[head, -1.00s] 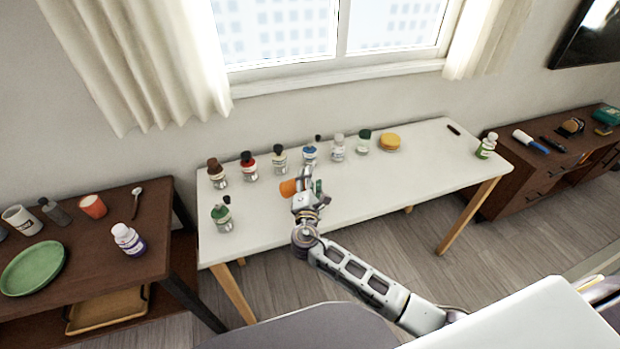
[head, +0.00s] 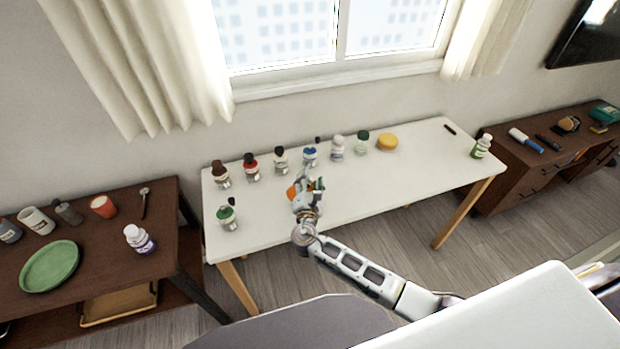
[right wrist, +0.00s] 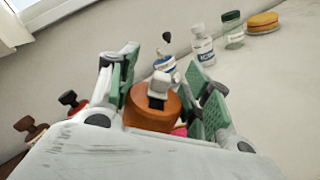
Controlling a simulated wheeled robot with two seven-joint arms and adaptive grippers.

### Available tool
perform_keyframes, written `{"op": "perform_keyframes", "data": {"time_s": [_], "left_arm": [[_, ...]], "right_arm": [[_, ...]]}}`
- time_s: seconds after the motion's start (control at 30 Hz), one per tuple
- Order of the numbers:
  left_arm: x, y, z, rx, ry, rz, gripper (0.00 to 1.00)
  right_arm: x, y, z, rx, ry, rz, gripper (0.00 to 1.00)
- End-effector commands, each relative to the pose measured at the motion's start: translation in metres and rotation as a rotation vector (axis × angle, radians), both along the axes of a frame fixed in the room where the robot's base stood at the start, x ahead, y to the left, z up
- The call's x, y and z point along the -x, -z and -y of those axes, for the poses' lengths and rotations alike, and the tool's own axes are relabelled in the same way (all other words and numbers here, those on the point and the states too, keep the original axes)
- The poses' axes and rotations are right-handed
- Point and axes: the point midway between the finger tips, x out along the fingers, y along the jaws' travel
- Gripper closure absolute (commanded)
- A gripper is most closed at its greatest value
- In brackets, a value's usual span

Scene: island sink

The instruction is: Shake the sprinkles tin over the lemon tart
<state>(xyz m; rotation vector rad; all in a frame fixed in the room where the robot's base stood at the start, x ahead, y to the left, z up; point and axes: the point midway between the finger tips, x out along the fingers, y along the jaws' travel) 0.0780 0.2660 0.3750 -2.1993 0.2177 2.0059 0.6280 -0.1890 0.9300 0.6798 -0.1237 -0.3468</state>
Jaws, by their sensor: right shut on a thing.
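An orange round container with a grey top piece, seemingly the sprinkles tin (right wrist: 152,108), is between the green-padded fingers of my right gripper (head: 306,187). It also shows as a small orange patch in the head view (head: 292,192), partly hidden by the fingers. The right gripper is shut on it above the white table, in front of the bottle row. The yellow round lemon tart (head: 387,142) lies on the table at the back, right of the bottles and apart from the gripper. It also shows at the right wrist view's top right (right wrist: 262,22). My left gripper is not in view.
Several capped bottles stand along the back of the white table (head: 400,178); a green-labelled bottle (head: 228,214) is near its left end, another (head: 481,147) near its right. The table's right half is mostly clear. A brown table (head: 100,235) with a green plate (head: 50,266) stands left.

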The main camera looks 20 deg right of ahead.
Motion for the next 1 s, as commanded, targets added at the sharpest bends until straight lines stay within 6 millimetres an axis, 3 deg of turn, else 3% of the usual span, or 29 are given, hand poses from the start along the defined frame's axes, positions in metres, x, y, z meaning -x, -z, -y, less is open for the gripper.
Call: {"op": "perform_keyframes", "data": {"time_s": [1.0], "left_arm": [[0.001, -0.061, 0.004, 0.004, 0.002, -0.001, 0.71]], "right_arm": [[0.0, -0.014, 0.0, 0.402, -0.001, -0.151, 0.91]]}}
